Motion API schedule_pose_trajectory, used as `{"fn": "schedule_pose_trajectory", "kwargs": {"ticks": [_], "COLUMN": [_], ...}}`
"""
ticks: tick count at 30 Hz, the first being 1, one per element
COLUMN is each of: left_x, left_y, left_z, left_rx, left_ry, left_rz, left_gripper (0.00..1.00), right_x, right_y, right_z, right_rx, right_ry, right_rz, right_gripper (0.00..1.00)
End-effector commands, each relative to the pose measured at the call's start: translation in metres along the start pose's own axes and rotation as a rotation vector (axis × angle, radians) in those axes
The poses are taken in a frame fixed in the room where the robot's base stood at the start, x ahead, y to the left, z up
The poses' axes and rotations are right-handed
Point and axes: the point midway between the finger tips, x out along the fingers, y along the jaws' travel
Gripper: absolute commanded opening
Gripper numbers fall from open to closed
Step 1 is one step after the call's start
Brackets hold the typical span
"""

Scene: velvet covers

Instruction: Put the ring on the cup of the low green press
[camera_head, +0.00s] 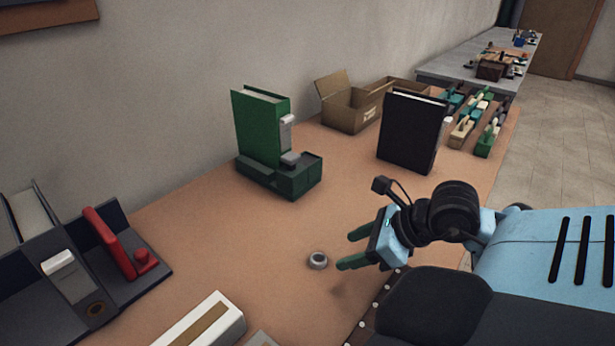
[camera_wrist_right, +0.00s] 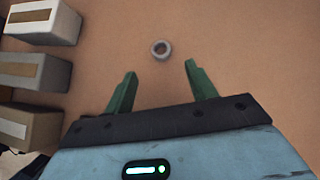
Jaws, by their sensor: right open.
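The ring (camera_head: 317,261) is a small grey ring lying flat on the tan table top. It also shows in the right wrist view (camera_wrist_right: 161,49), just beyond the fingertips and roughly midway between them. My right gripper (camera_head: 345,251) has green fingers and is open and empty, just right of the ring; its fingers also show spread apart in the wrist view (camera_wrist_right: 160,70). A green press (camera_head: 287,173) with a low dark green base and a tall green back stands behind and left of the ring. Its cup is not clearly distinguishable. My left gripper is not in view.
A black upright block (camera_head: 409,132) stands right of the green press. An open cardboard box (camera_head: 352,108) is behind. A dark stand with a red lever (camera_head: 110,243) is at the left. A white box (camera_head: 205,322) lies at the front. The table between ring and green press is clear.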

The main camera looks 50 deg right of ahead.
Motion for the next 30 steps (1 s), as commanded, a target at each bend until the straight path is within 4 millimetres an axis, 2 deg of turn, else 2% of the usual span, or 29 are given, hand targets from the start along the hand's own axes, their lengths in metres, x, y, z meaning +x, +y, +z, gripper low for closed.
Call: {"fn": "schedule_pose_trajectory", "kwargs": {"ticks": [9, 19, 30], "left_x": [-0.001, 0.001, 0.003], "left_y": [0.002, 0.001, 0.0], "left_z": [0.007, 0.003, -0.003], "left_rx": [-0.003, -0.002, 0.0], "left_ry": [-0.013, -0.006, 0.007], "left_rz": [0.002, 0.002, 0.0], "left_gripper": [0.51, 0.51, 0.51], "right_x": [0.022, 0.031, 0.071], "right_y": [0.0, -0.001, -0.002], "right_z": [0.001, 0.002, 0.006], "right_rx": [0.0, 0.001, 0.002], "right_ry": [-0.001, -0.001, -0.002], "right_rz": [0.001, 0.001, 0.001], "right_gripper": [0.56, 0.56, 0.56]}}
